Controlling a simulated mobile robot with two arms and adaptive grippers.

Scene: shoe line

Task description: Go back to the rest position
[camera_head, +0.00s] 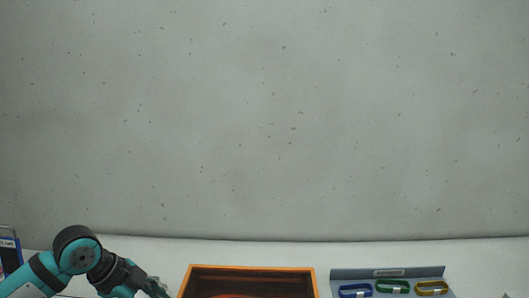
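My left arm comes in at the bottom left, teal and black. Its gripper (157,288) points down and right at the bottom edge, just left of the wooden box. The gripper is small and partly cut off by the frame, so I cannot tell whether it is open or holds anything. My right gripper is not clearly seen; only a tiny grey bit shows at the bottom right corner.
A wooden box (252,267) with an orange rim stands at the bottom middle, something red inside. A blue-grey tray (350,273) holds blue, green and yellow bands. A dark blue labelled object (9,254) is at far left. A grey wall (270,120) fills the back.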

